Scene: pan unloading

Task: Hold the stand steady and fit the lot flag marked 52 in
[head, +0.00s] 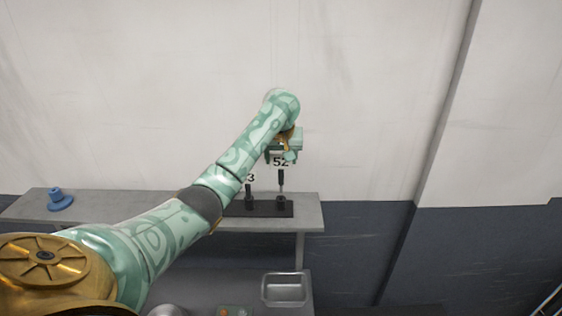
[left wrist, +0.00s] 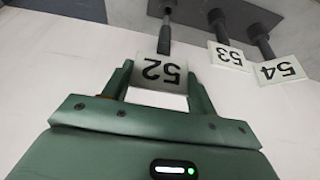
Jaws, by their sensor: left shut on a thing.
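The white lot flag 52 (head: 281,162) is upright on a dark stem above the right end of the black stand (head: 265,209). Its thin lower pin is over or at the right-hand socket; I cannot tell whether it has entered. My left gripper (head: 289,156) is shut on flag 52. In the left wrist view, flag 52 (left wrist: 160,71) appears upside down between the fingers, its stem pointing toward a dark socket (left wrist: 161,9). Flag 53 (left wrist: 229,56) stands beside it. My arm hides the stand's left part in the head view. My right gripper is not in view.
Flag 54 (left wrist: 279,70) stands beyond flag 53. The stand is on a grey shelf (head: 308,212) against the wall. A blue knobbed object (head: 59,199) sits at the shelf's left end. A metal pan (head: 285,289) is lower down. The shelf's right end is clear.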

